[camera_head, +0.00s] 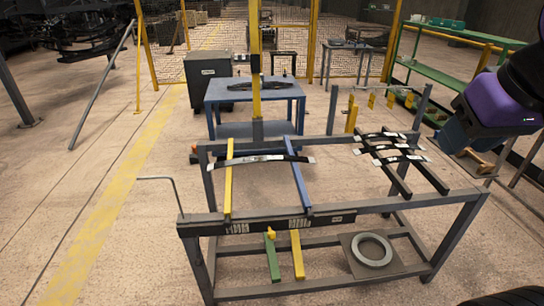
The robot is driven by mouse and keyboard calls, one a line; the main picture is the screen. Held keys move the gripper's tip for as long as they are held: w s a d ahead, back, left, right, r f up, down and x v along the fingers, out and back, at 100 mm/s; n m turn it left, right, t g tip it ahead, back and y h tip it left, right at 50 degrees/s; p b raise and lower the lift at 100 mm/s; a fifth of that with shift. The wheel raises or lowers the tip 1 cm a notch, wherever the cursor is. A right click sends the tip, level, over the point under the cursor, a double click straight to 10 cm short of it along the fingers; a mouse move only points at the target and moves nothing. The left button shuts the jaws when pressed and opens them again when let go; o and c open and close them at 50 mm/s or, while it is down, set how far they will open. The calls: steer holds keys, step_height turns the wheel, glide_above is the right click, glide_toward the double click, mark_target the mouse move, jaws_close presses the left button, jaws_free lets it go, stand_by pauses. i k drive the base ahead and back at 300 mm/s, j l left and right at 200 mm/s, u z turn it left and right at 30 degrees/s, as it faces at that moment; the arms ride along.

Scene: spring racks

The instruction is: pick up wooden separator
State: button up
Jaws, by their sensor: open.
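A few small brown, wood-coloured pieces (480,161) lie at the right, just below my arm and beyond the rack's right end. They are too small and partly covered to tell for sure whether one is the wooden separator. My arm's purple and dark links reach in from the upper right. My gripper's fingers do not show, and nothing held can be seen.
A grey rack frame (415,207) stands in front, with a leaf spring (262,159) across a yellow bar (228,185) and a blue bar (298,178). Several dark springs (385,146) lie at its right. A blue table (255,92) stands behind.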

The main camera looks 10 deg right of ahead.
mark_target(484, 168)
steer(key=i+j, duration=0.45)
steer(key=i+l, duration=0.1)
steer(key=l, duration=0.35)
steer(key=i+l, duration=0.15)
steer(key=l, duration=0.35)
steer(key=i+l, duration=0.1)
steer(key=l, duration=0.35)
steer(key=i+l, duration=0.1)
steer(key=l, duration=0.4)
steer(key=i+l, duration=0.15)
steer(key=l, duration=0.3)
steer(key=i+l, duration=0.1)
steer(key=l, duration=0.35)
steer(key=i+l, duration=0.1)
steer(key=l, duration=0.4)
